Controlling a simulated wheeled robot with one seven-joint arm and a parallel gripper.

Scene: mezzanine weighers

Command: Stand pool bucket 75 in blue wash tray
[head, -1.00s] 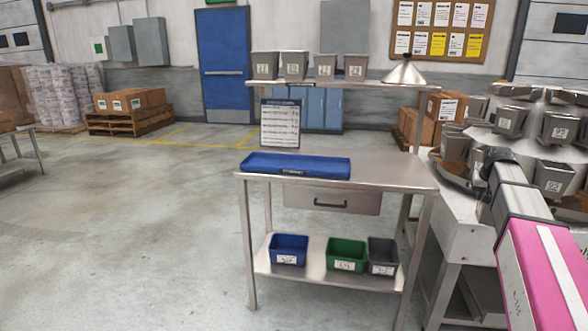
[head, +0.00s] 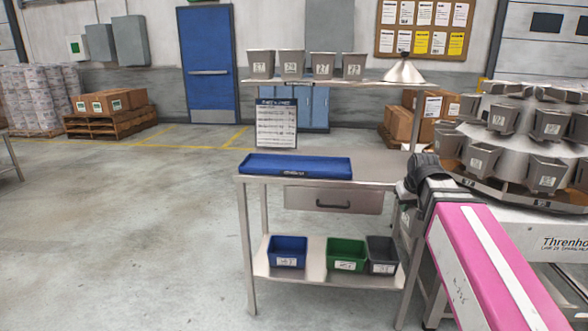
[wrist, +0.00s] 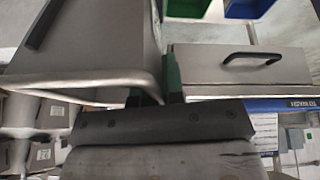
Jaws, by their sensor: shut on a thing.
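The blue wash tray (head: 255,165) lies flat on the steel table's top, with a label on its front edge; it looks empty. Its blue edge also shows at the right of the wrist view (wrist: 262,104). In the wrist view my gripper (wrist: 160,85), with green fingers, is shut on the rim of a grey metal bucket (wrist: 85,45). The bucket's number is not visible, so I cannot confirm it is pool bucket 75. In the head view my arm reaches in from the right beside the table; the gripper and held bucket are hidden there.
The steel table (head: 375,167) has bare top right of the tray and a drawer (head: 335,200). Its upper shelf holds several numbered buckets and a funnel (head: 404,70). Blue, green and grey bins (head: 288,251) stand below. The weigher (head: 495,150) crowds the right; left floor is clear.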

